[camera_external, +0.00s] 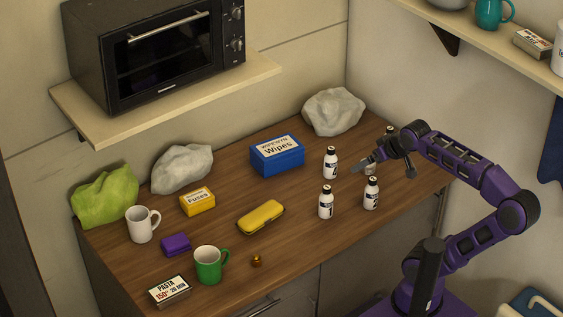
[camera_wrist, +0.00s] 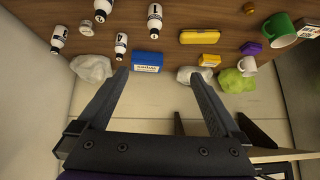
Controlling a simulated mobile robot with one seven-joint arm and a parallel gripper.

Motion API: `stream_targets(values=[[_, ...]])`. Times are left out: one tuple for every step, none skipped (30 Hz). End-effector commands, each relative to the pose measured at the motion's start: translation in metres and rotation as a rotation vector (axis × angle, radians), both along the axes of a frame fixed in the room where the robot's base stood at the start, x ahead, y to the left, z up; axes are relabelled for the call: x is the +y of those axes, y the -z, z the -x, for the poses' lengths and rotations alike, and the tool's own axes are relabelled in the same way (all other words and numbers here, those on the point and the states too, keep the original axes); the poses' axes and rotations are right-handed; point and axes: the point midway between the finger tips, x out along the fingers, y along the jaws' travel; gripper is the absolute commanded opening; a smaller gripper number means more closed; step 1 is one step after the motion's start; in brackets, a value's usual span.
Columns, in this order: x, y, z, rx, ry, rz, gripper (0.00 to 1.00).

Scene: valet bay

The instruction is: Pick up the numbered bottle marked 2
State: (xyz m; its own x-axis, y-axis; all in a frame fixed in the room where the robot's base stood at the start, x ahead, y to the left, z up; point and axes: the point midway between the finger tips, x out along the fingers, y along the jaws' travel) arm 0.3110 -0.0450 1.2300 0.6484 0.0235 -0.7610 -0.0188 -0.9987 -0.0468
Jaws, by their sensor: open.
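The bottle whose mark looks like 2 (camera_external: 371,194) stands upright at the right front of the wooden counter, white with a black cap; its digit is not sharp. In the wrist view, that bottle (camera_wrist: 102,9) is cut by the top edge. Bottle 1 (camera_external: 326,204) stands to its left, and the bottle that seems marked 4 (camera_external: 330,164) stands farther back. Another bottle (camera_wrist: 59,40) shows at the left of the wrist view; my arm mostly hides it in the external view. My gripper (camera_external: 384,168) is open and empty, above the counter behind the 2 bottle.
A small white round thing (camera_wrist: 85,30) sits among the bottles. A blue wipes box (camera_external: 277,155), yellow case (camera_external: 261,217), fuses box (camera_external: 197,201) and green mug (camera_external: 208,265) lie leftward. A grey rock-like lump (camera_external: 334,111) is at the back. Shelves overhang left and right.

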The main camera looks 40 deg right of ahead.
Motion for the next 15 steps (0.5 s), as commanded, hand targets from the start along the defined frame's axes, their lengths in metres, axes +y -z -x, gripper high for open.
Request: stream_targets(values=[[0.010, 0.013, 0.013, 0.048, -0.001, 0.014, 1.00], [0.017, 0.021, 0.020, 0.074, -0.007, 0.020, 1.00], [0.024, 0.032, 0.028, 0.108, -0.011, 0.027, 1.00], [0.029, 0.039, 0.033, 0.129, -0.014, 0.030, 1.00], [0.033, 0.046, 0.038, 0.149, -0.016, 0.035, 1.00], [0.037, 0.053, 0.043, 0.171, -0.018, 0.039, 1.00], [0.039, 0.057, 0.046, 0.185, -0.019, 0.041, 1.00], [0.041, 0.061, 0.049, 0.195, -0.020, 0.042, 1.00], [0.043, 0.064, 0.051, 0.205, -0.021, 0.043, 1.00], [0.044, 0.066, 0.052, 0.211, -0.022, 0.045, 1.00], [0.045, 0.068, 0.053, 0.214, -0.023, 0.046, 1.00], [0.045, 0.069, 0.054, 0.217, -0.023, 0.045, 1.00], [0.045, 0.069, 0.054, 0.217, -0.023, 0.045, 0.98], [0.045, 0.069, 0.054, 0.217, -0.023, 0.045, 0.93], [0.045, 0.069, 0.054, 0.216, -0.023, 0.045, 0.91]])
